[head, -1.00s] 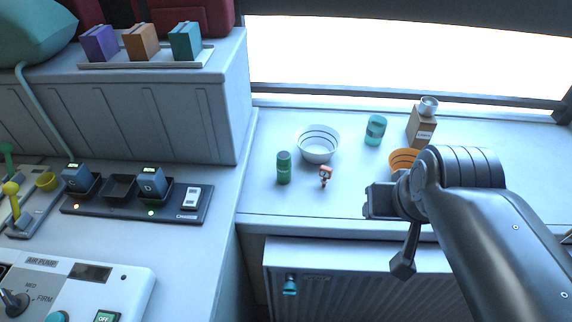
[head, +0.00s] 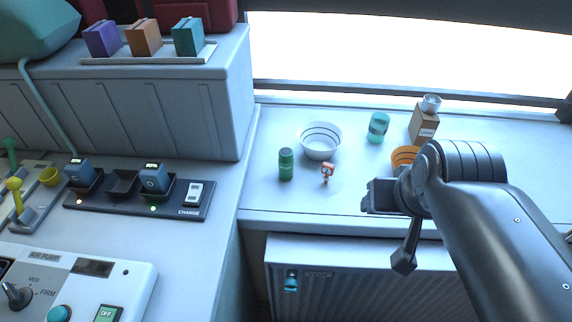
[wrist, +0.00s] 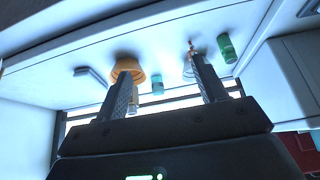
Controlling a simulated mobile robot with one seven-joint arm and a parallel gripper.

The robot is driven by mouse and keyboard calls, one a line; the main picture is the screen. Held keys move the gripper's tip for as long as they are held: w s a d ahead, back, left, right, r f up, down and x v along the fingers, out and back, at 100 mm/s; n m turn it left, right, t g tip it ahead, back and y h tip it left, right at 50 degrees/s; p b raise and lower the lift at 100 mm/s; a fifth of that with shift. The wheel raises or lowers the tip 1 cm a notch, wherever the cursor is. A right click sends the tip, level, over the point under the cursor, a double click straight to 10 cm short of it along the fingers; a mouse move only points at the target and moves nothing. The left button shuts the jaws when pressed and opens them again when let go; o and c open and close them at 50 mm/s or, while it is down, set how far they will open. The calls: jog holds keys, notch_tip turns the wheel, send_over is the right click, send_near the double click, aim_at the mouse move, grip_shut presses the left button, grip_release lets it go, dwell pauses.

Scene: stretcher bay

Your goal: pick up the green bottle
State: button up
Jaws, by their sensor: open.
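The green bottle (head: 286,164) stands upright on the white counter (head: 345,205), left of a small red-and-white figurine (head: 327,171) and in front of a white bowl (head: 320,150). My gripper (head: 374,197) is to the right of the bottle, near the counter's front edge, and apart from it. In the wrist view the bottle (wrist: 227,49) shows at the upper right, outside the right finger. My two fingers (wrist: 160,72) are spread apart with nothing held between them.
An orange bowl (head: 404,157) is partly hidden behind my arm. A teal cup (head: 378,128) and a brown box (head: 423,124) with a glass on top stand further back. A charger (head: 190,211) lies left. The counter directly before the bottle is clear.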

jog(key=w+a, duration=0.3)
jog(key=w, duration=0.5)
jog(key=g, duration=0.1)
send_over(287, 157)
jog(key=s, duration=0.2)
jog(key=shift+m, duration=0.4)
notch_tip(287, 157, down, 11)
jog(key=shift+s+r, duration=0.1)
jog(key=x, duration=0.5)
jog(key=shift+a+x, duration=0.2)
jog(key=shift+x, duration=2.5)
jog(key=shift+c, duration=0.6)
jog(key=c, duration=1.1)
